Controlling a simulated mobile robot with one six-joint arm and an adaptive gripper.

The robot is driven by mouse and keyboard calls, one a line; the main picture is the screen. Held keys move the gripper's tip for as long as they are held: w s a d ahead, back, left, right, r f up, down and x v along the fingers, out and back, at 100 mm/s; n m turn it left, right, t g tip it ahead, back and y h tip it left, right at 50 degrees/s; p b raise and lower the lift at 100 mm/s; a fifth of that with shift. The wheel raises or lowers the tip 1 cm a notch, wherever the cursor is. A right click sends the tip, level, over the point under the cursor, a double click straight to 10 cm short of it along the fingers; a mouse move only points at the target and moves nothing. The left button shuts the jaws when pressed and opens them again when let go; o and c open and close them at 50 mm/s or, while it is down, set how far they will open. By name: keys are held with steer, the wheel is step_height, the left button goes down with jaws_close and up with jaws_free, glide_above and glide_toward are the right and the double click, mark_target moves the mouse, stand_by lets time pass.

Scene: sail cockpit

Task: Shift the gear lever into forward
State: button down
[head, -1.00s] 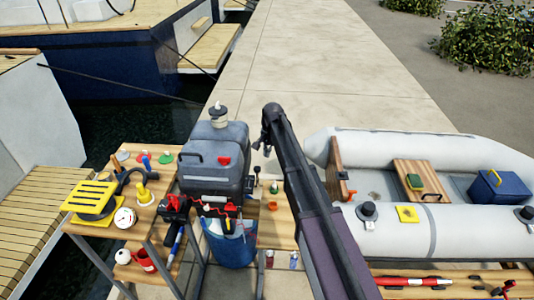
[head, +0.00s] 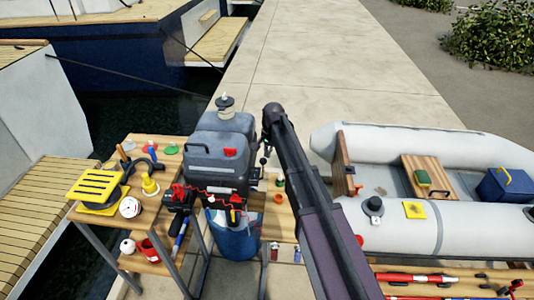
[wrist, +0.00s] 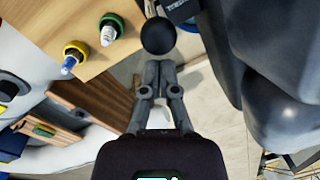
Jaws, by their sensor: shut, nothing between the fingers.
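The gear lever shows as a round black knob (wrist: 158,36) at the top centre of the wrist view. It sits beside the dark grey outboard motor (head: 222,150), whose casing (wrist: 270,50) fills the right of the wrist view. In the head view the small dark knob (head: 264,160) shows at the motor's right side. My gripper (wrist: 160,66) is shut and empty, its fingertips just short of or against the knob; I cannot tell whether they touch. In the head view my arm partly hides the gripper. The lever's shaft is mostly hidden behind the knob.
A wooden bench (wrist: 60,20) beside the motor carries small bottles (wrist: 110,30). A blue bucket (head: 235,240) stands under the motor. A cluttered cart (head: 85,213) stands left, and a grey inflatable dinghy (head: 450,225) lies right. The paved quay (head: 320,60) behind is clear.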

steer(key=shift+s+d, duration=0.1)
steer(key=shift+s, duration=0.05)
steer(key=shift+s, duration=0.2)
